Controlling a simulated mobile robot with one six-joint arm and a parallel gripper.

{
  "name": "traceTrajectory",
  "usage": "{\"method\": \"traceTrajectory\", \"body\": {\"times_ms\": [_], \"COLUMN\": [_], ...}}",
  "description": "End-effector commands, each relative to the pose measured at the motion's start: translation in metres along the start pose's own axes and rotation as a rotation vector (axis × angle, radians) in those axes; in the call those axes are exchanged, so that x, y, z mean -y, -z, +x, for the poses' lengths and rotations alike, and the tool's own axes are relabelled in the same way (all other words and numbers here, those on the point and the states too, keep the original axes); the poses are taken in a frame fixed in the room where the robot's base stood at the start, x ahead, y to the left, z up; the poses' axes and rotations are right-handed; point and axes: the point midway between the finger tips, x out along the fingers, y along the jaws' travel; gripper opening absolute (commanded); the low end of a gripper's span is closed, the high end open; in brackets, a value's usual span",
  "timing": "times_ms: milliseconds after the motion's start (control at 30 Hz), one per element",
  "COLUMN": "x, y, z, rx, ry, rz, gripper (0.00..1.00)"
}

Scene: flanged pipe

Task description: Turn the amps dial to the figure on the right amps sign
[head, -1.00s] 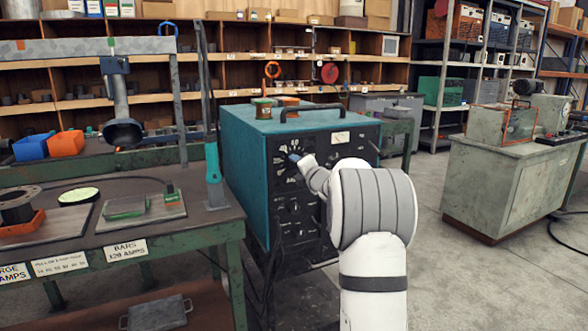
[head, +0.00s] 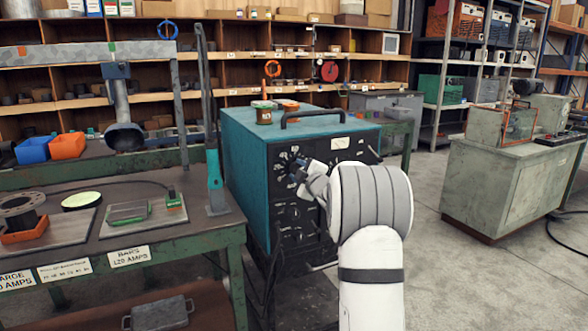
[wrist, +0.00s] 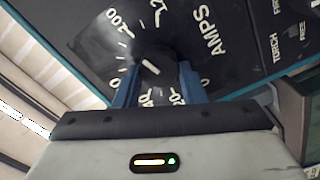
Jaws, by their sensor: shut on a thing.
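The amps dial (wrist: 152,62) is a dark round knob with a short white pointer line, on the black front of the teal welding machine (head: 245,150). My gripper (wrist: 156,86) has its two blue fingers on either side of the knob and is shut on it. In the head view my gripper (head: 298,170) covers most of the dial. The right amps sign (head: 128,256), on the bench edge, appears to read "BARS 120 AMPS". The left amps sign (head: 16,279) is cut off by the picture edge.
A small-print sign (head: 63,270) sits between the two amps signs. The workbench (head: 225,236) stands left of the machine, with a steel post (head: 212,130) near it. A grey cabinet (head: 500,185) stands to the right, with open floor before it.

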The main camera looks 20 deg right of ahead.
Motion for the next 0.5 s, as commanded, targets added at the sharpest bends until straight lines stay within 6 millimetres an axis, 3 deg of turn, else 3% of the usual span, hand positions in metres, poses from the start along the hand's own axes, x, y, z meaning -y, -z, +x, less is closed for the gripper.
{"method": "traceTrajectory", "body": {"times_ms": [500], "x": [-0.0069], "y": [0.0006], "z": [0.0001], "rx": [0.000], "ry": [-0.004], "rz": [0.484], "gripper": [0.14]}}
